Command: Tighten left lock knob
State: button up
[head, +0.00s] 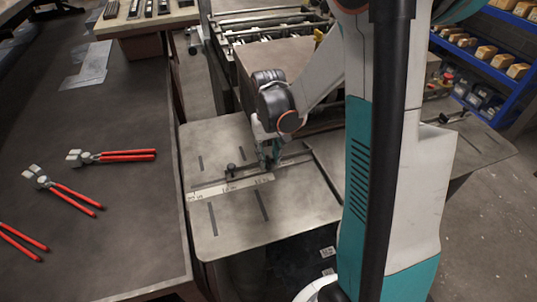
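A small black knob (231,168) stands upright at the left part of the guide rail (245,183) on the flat metal table plate (225,220). My gripper (268,164) points down just right of this knob, close over the rail, and appears apart from it. The fingers are small and dark here, so I cannot tell whether they are open or shut or whether they touch anything. Another black knob (443,117) shows far to the right on the right-hand plate, beyond my arm.
A dark workbench (120,215) at the left holds several red-handled pliers (125,155). A machine with rollers (270,30) stands behind the plate. A blue shelf with bins (485,60) is at the upper right. My arm hides part of the middle.

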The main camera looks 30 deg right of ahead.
aim_at(268, 158)
notch_tip(268, 158, up, 12)
dwell(0.8)
dwell(0.4)
